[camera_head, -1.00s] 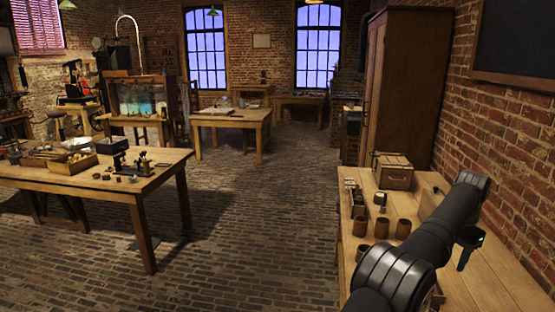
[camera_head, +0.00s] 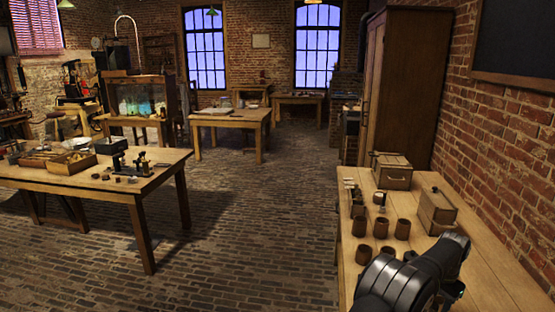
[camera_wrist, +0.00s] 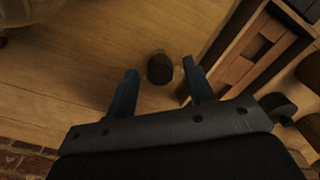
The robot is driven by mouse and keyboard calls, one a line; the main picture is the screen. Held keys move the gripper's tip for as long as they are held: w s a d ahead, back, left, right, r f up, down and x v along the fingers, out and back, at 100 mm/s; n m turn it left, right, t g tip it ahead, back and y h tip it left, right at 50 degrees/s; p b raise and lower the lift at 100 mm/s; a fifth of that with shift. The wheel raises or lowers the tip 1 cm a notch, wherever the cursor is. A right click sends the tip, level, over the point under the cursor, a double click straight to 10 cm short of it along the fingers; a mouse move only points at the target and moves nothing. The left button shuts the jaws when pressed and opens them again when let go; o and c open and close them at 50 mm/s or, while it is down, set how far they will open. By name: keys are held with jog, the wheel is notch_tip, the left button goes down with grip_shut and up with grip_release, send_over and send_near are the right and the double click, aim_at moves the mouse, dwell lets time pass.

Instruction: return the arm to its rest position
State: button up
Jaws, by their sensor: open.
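My arm is folded low at the bottom right of the head view, over the near end of the right workbench (camera_head: 500,270). My gripper's tip cannot be made out in the head view. In the wrist view my gripper (camera_wrist: 162,85) is open, with its two dark fingers apart. A small dark round object (camera_wrist: 160,68) shows between and beyond the fingertips, on the wooden surface. The fingers do not appear to touch it.
Several brown jars (camera_head: 381,228) stand on the right workbench. A wooden box (camera_head: 392,171) and a second box (camera_head: 437,209) stand behind them. A brick wall (camera_head: 515,150) borders the bench on the right. The floor (camera_head: 260,230) left of the bench is clear.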

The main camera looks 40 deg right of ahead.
jog(key=n, duration=1.2)
jog(key=shift+n, duration=1.8)
